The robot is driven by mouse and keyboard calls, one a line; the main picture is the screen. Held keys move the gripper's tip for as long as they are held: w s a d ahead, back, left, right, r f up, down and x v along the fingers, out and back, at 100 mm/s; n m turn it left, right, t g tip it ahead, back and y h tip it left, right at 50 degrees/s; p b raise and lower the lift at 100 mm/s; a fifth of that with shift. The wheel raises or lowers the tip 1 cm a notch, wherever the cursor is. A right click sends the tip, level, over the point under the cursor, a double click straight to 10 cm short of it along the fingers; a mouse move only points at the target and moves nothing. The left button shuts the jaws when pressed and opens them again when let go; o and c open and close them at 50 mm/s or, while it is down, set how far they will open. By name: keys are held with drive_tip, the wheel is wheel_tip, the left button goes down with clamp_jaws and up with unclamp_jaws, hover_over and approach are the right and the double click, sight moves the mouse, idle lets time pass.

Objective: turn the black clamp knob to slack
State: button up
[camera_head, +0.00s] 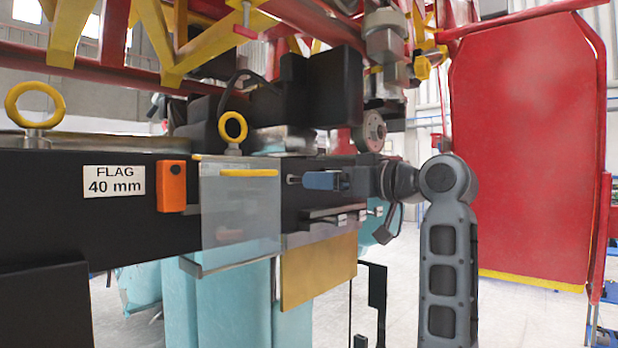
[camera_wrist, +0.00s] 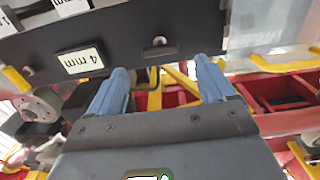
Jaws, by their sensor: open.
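My gripper (camera_head: 308,180) points left at the face of the long black beam (camera_head: 60,200) in the head view. In the wrist view my gripper (camera_wrist: 160,66) has its two blue fingers spread apart with nothing between them. A small dark knob-like piece with a pale edge (camera_wrist: 158,47) sits on a black panel just beyond the fingertips, roughly centred between them. It looks like the black clamp knob, but it is too small to be sure. A small dark piece (camera_head: 293,180) also shows beside the fingertips in the head view. I cannot tell its turned position.
A clear panel with a yellow strip (camera_head: 240,215) hangs left of my gripper. An orange block (camera_head: 171,186) and a "FLAG 40 mm" label (camera_head: 114,181) are further left. A red panel (camera_head: 525,150) stands at right.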

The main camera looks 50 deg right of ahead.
sight(297, 179)
drive_tip(key=shift+w+a+p, duration=0.1)
drive_tip(key=shift+w+p, duration=0.4)
drive_tip(key=shift+w, duration=2.25)
drive_tip(key=shift+c, duration=0.3)
drive_tip(key=c, duration=1)
drive_tip(key=shift+f+n+b, duration=0.1)
drive_tip(key=shift+n+b, duration=0.2)
drive_tip(key=shift+a+n+b, duration=0.1)
drive_tip(key=shift+n+b, duration=5.65)
drive_tip(key=shift+n, duration=2.95)
